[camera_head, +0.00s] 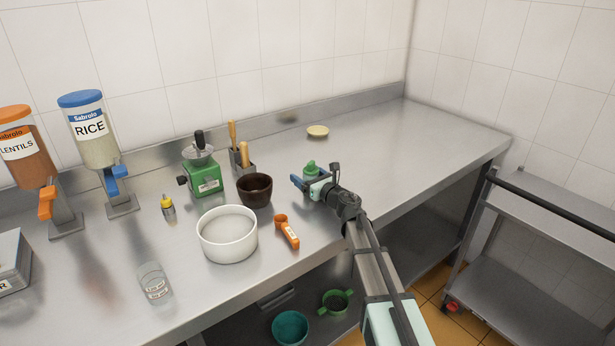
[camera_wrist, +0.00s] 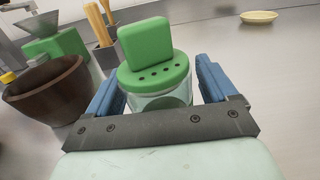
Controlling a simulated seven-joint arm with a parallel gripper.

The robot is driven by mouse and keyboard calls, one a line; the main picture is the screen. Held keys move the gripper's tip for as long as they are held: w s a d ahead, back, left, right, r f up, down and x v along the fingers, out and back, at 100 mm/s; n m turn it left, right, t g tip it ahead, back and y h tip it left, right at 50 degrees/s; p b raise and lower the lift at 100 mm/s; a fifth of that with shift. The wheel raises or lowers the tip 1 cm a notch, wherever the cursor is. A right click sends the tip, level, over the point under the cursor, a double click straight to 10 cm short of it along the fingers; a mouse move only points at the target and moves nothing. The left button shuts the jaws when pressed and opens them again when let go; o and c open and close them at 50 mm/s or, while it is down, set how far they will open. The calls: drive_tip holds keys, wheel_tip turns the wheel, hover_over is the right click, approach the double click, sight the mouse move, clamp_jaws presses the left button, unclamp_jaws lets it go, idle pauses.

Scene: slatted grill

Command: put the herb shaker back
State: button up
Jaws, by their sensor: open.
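The herb shaker (camera_wrist: 155,72) has a green lid with a row of dark holes, a raised green flap and a clear body. In the head view the shaker (camera_head: 311,168) stands on the steel counter, partly hidden by my gripper (camera_head: 306,184). In the wrist view my gripper (camera_wrist: 160,90) is open, with one blue finger on each side of the shaker's body. A small gap shows at the right finger; contact at the left finger is unclear. The lower part of the shaker is hidden behind the gripper's dark bar.
A brown bowl (camera_head: 254,190) and a white bowl (camera_head: 227,234) stand left of the gripper. An orange scoop (camera_head: 287,231) lies nearby. A green grinder (camera_head: 203,174), a utensil holder (camera_head: 243,162) and a small pale dish (camera_head: 318,131) stand further back. The counter's right side (camera_head: 415,140) is clear.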

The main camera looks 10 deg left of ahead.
drive_tip(key=shift+r, duration=0.1)
drive_tip(key=shift+s+d, duration=0.2)
drive_tip(key=v, duration=1.1)
drive_tip(key=shift+s+d+r, duration=0.1)
drive_tip(key=shift+s, duration=0.05)
